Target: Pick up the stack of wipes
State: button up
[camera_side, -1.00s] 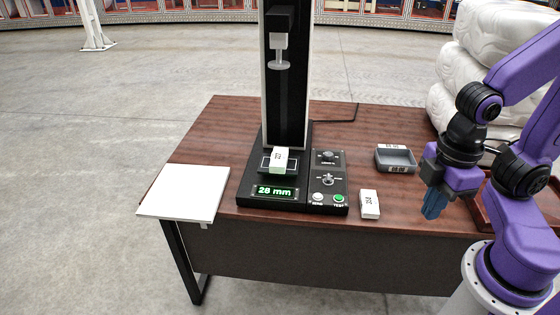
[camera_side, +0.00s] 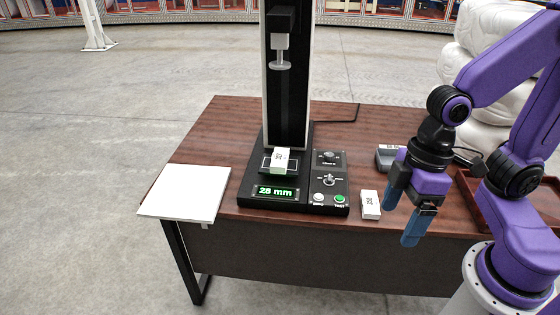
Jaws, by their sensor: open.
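A small white labelled block (camera_side: 370,205) lies on the table, right of the control panel. A second white labelled block (camera_side: 280,161), with a greenish lower part, sits on the plate of the black test stand. The labels are too small to read, so I cannot tell which is the stack of wipes. My gripper (camera_side: 401,222) is open and empty, its blue fingers pointing down near the table's front edge. It is just right of the block on the table and apart from it.
The test stand (camera_side: 287,90) has a raised presser above its plate, a display reading 28 mm and a panel with buttons. A white board (camera_side: 184,192) lies at the left edge. A brown tray (camera_side: 540,215) is at right.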

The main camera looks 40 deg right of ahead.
jog(key=w+a+f+m+t+y, duration=0.25)
jog(key=w+a+m, duration=0.25)
jog(key=w+a, duration=0.75)
jog(key=w+a+f+m+t, duration=0.1)
jog(key=w+a+m+t, duration=0.15)
jog(key=w, duration=0.45)
jog(key=w+a+f+m+t, duration=0.2)
jog(key=w+m, duration=0.1)
jog(key=w, duration=0.4)
jog(key=m+t+h, duration=0.3)
jog(key=m+h, duration=0.7)
jog(key=h, duration=0.4)
send_near(279, 160)
jog(key=shift+g, duration=0.3)
jog(key=x, duration=1)
jog(key=shift+w+d+r, duration=0.1)
jog(key=shift+w, duration=0.15)
